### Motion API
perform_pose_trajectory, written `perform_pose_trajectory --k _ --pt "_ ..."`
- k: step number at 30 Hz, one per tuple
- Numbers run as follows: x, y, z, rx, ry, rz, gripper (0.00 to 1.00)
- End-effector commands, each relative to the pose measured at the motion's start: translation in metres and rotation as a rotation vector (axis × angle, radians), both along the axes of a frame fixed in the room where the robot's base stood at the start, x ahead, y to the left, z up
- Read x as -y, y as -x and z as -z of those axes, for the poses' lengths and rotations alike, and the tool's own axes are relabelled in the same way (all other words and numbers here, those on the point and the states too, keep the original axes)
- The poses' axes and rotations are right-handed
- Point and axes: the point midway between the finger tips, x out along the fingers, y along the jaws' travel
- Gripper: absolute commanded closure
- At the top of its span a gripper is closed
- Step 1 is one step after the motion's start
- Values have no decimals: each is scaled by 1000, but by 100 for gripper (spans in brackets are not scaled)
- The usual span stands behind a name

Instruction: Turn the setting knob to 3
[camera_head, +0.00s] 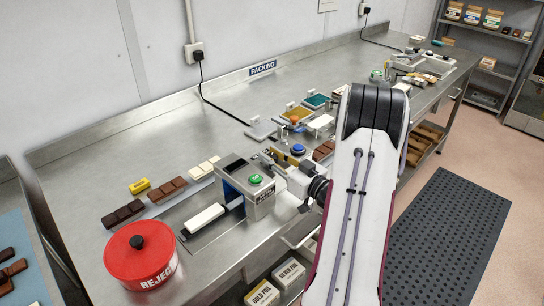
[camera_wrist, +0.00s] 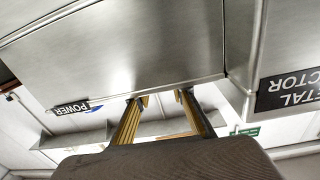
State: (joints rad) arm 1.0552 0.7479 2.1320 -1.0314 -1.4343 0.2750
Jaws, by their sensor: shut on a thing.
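The metal detector (camera_head: 246,188) is a grey steel box with a dark display and a green button on top. My gripper (camera_head: 272,161) is at its right side, reaching in from the right. In the wrist view, the two yellow-edged fingers (camera_wrist: 161,98) point at the edge of the steel housing (camera_wrist: 130,50), with a gap between them. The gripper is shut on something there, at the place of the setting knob. The knob itself is hidden in both views, so its setting cannot be read. A POWER label (camera_wrist: 70,108) shows left of the fingers.
A white bar (camera_head: 204,219) lies on the plate before the detector. A red reject tub (camera_head: 140,256) stands at the front left. Chocolate bars (camera_head: 167,190) lie behind. A blue button (camera_head: 298,150) and coloured trays (camera_head: 296,114) are close beyond my gripper.

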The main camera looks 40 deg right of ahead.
Motion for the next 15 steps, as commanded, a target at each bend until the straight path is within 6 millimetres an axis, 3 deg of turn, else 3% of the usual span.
perform_pose_trajectory --k 15 --pt "0 0 -1 1 0 -79 98"
